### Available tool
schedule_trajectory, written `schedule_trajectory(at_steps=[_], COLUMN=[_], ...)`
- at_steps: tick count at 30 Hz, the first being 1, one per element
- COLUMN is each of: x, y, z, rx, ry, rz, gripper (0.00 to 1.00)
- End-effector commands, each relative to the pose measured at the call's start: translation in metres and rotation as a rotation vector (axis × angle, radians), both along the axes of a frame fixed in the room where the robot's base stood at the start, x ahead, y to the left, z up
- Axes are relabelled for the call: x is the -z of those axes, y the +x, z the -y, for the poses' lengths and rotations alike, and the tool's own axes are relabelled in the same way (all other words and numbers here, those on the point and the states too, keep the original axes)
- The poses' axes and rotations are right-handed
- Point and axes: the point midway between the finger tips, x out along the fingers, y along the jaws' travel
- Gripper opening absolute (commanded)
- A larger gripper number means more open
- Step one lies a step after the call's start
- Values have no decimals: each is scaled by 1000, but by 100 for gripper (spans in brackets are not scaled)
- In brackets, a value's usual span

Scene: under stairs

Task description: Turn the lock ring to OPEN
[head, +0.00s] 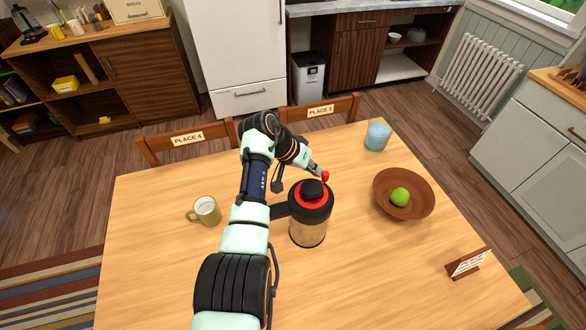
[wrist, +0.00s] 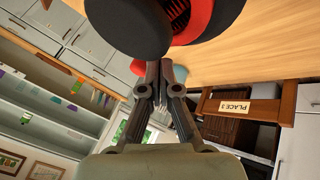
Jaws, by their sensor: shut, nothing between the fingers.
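A jug (head: 308,230) with a black top and handle stands upright on the wooden table. A red lock ring (head: 312,193) circles its lid around a black knob (head: 312,188). A red ball (head: 325,176) shows at the ring's far side. My gripper (head: 320,171) is shut and empty beside this ball. In the wrist view the closed fingertips (wrist: 158,66) are close to the black knob (wrist: 125,28) and red ring (wrist: 215,22), with the red ball (wrist: 136,67) partly behind them. I cannot tell whether they touch it. No OPEN marking is readable.
A mug (head: 205,211) stands left of the jug. A brown bowl (head: 403,194) with a green fruit (head: 400,197), a blue cup (head: 377,136) and a small sign (head: 468,263) stand to the right.

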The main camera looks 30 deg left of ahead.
Motion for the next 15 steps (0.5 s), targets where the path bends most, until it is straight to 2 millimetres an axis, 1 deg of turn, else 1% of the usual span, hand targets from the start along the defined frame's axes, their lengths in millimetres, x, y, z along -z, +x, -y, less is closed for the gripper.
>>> schedule_trajectory(at_steps=[1,6,12,15], x=[-3,-4,-4,-1], y=[1,3,3,3], z=[5,14,21,20], rx=[3,3,2,0], ry=[0,0,1,0], rz=[0,0,1,1], gripper=[0,0,0,0])
